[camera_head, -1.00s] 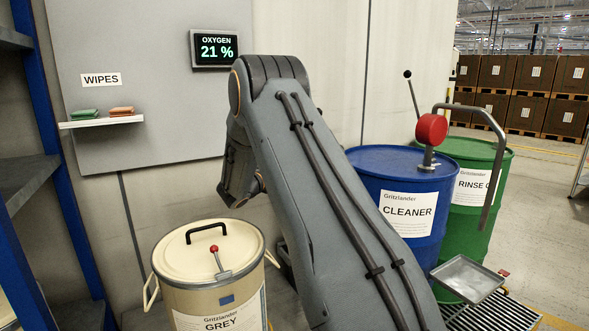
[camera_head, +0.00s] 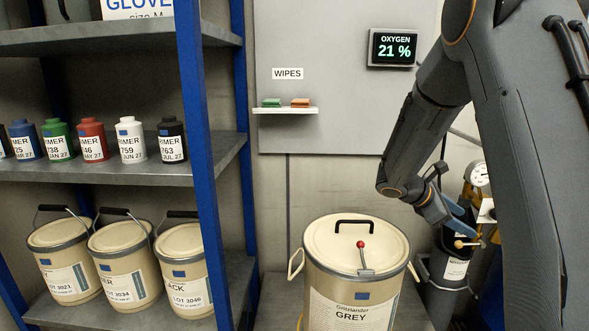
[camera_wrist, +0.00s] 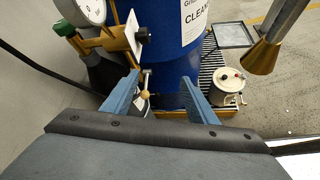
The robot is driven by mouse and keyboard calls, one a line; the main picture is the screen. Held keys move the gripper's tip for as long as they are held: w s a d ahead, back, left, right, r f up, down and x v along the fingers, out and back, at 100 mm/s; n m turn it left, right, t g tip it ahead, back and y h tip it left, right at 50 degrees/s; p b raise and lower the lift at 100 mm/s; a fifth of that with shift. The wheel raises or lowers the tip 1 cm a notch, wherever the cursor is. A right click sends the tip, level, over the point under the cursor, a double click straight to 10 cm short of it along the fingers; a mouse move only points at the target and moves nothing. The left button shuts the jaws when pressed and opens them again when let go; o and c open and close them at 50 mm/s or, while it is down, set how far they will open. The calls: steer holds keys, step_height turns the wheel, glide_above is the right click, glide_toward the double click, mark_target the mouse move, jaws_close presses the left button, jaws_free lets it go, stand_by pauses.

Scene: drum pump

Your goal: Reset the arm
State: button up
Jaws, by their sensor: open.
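My gripper (camera_head: 460,222) hangs at the end of my arm on the right of the head view, beside a dark grey canister with a white label (camera_head: 455,270). In the wrist view my gripper (camera_wrist: 160,84) shows two blue fingers spread apart, with nothing held. A small brass-coloured knob (camera_wrist: 146,94) shows between the fingers, close to the left one; I cannot tell whether they touch. The knob also shows just below the fingers in the head view (camera_head: 466,243). The blue drum labelled CLEANER (camera_wrist: 172,60) stands beyond the fingertips.
A round gauge (camera_wrist: 88,8) and brass fitting (camera_wrist: 122,40) are close at upper left; a brass nozzle (camera_wrist: 264,55) is at right. A cream pail (camera_wrist: 229,88) stands beyond. The GREY drum (camera_head: 356,270) and shelf rack (camera_head: 205,170) are left of my arm.

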steer(key=s+a+m+y+p, duration=0.2)
steer(key=s+a+m+y, duration=0.4)
steer(key=s+a, duration=0.7)
steer(key=s+a+f+m+g+y+p, duration=0.1)
steer(key=s+a+m+y+p, duration=0.1)
steer(key=s+a+m+y, duration=0.3)
steer(key=s+a+m, duration=0.4)
steer(key=s+a, duration=0.4)
steer(key=s, duration=0.2)
steer(key=shift+y, duration=0.4)
steer(key=shift+s+f, duration=0.1)
